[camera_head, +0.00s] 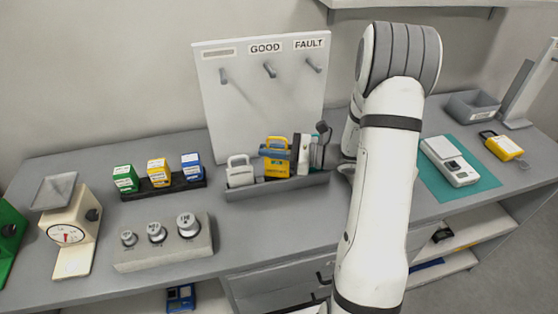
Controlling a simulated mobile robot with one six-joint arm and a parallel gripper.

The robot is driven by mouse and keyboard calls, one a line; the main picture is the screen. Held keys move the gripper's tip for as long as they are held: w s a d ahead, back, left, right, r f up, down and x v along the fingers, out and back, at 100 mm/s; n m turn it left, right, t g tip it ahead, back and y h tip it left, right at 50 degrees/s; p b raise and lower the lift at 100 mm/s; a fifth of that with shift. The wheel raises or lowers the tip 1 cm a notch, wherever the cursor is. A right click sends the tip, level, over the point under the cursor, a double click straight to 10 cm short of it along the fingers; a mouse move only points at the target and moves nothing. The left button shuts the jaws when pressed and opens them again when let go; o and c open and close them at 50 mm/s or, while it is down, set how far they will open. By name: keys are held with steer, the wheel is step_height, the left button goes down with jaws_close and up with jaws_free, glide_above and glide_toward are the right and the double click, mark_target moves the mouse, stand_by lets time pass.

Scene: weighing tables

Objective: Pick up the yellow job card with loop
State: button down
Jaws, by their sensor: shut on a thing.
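A yellow card-like piece with a loop at its top (277,157) stands in the grey tray (262,189) below the pegboard, with a blue band across its front. Another yellow piece with a dark loop (503,146) lies flat on the table at the far right. I cannot tell for sure which of them is the job card. My arm comes up from the lower right and bends down behind itself, close to the tray's right end.
A white looped piece (240,171) and some dark and white items share the tray. The white board (262,100) behind has several pegs, under GOOD and FAULT labels. Weights (157,233), coloured boxes (158,172) and a dial scale (68,235) stand left. A scale (450,161) sits on a teal mat (484,182).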

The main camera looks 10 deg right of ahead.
steer(key=shift+r, duration=0.15)
step_height(320, 180, up, 10)
steer(key=shift+f+b, duration=0.1)
steer(key=shift+b, duration=0.25)
stand_by(0.7)
